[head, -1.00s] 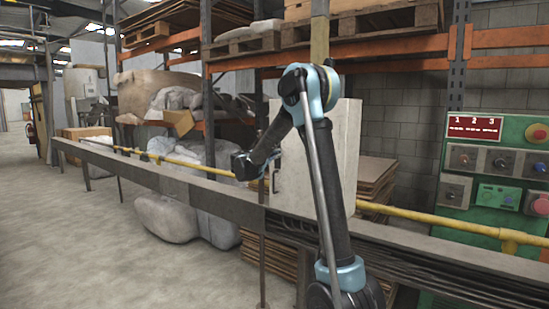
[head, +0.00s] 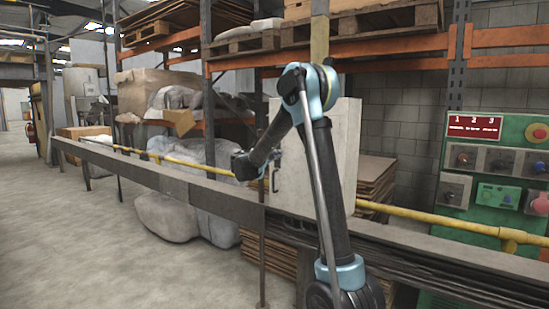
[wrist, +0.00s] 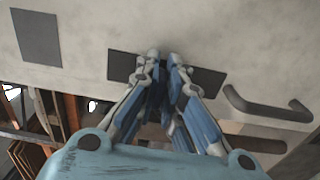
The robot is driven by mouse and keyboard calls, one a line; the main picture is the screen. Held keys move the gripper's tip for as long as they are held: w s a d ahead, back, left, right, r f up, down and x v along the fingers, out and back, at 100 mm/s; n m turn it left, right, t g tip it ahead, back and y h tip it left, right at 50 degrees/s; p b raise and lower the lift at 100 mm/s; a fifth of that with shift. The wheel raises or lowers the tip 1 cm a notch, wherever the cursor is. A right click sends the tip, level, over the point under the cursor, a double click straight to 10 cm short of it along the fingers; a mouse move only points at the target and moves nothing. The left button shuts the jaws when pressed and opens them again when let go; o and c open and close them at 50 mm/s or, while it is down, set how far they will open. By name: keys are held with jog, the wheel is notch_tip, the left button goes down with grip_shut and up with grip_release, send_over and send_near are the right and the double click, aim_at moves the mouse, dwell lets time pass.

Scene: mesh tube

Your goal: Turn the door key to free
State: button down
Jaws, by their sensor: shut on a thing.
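A pale, worn cabinet (head: 344,150) stands on the long rail, partly hidden by my arm in the head view. In the wrist view its door (wrist: 250,45) fills the upper part, with a dark rectangular plate (wrist: 208,82) ahead of my fingers and a dark bar handle (wrist: 270,112) to their right. My gripper (wrist: 163,62) has its fingertips close together at the plate, shut on the door key. The key itself is hidden between and behind the fingers, so its angle cannot be told. In the head view my gripper (head: 273,160) is at the cabinet's left side.
A second dark plate (wrist: 37,37) is on the door at upper left. A yellow pipe (head: 430,219) runs along behind the grey rail (head: 150,178). A green control panel (head: 490,175) stands at right. The floor at left is clear.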

jog(key=shift+s+d+f, duration=0.1)
jog(key=shift+d+f, duration=0.05)
jog(key=c, duration=1.7)
grip_release()
jog(key=shift+s+a, duration=0.15)
jog(key=shift+a, duration=0.15)
jog(key=v, duration=1.1)
jog(key=shift+s+a, duration=0.1)
jog(key=shift+a, duration=0.05)
